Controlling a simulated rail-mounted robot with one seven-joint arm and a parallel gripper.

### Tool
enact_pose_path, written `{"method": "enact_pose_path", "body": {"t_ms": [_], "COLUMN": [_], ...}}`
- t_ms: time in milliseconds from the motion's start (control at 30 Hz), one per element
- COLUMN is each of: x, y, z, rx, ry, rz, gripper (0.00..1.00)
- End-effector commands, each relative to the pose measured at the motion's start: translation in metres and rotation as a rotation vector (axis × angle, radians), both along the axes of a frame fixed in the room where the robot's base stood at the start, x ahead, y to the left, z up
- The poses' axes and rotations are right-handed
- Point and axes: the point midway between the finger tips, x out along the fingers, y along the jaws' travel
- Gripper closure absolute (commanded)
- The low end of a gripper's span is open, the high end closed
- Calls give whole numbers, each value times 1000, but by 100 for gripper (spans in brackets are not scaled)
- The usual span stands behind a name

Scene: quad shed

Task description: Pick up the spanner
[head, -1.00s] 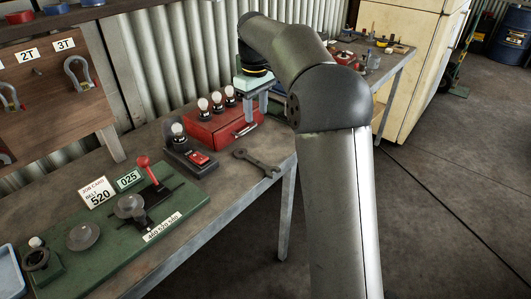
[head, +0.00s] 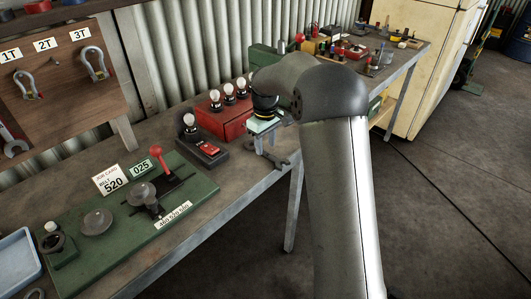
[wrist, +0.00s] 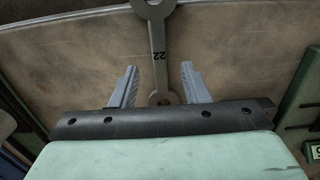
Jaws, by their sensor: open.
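The spanner (head: 280,164) is grey metal and lies on the workbench near its front edge, partly hidden by my gripper. In the wrist view the spanner (wrist: 156,40) points away from me, with "22" on its shaft, one head cut off at the top edge and a ring end close to my palm. My gripper (head: 268,146) is above the spanner. In the wrist view my gripper (wrist: 159,72) is open, with one finger on each side of the shaft and a gap on both sides. I cannot tell the height of the fingertips above the bench.
A red box with bulbs (head: 222,124) and a dark lamp block with a red switch (head: 202,150) stand beside the spanner. A green board with a red lever (head: 160,163) lies to the left. The bench (head: 228,188) is bare near its front edge.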

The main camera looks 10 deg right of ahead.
Motion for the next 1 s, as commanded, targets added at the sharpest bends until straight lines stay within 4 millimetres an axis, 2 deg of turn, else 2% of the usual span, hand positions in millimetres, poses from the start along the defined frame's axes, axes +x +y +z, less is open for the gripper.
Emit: {"method": "enact_pose_path", "body": {"t_ms": [167, 400, 433, 567, 600, 1000], "x": [0, 0, 0, 0, 0, 0], "y": [0, 0, 0, 0, 0, 0], "z": [-19, -22, -22, -21, -21, -16], "rx": [0, 0, 0, 0, 0, 0], "ry": [1, 0, 0, 0, 0, -1], "rz": [0, 0, 0, 0, 0, 0], "gripper": [58, 58, 61, 97, 100, 100]}}
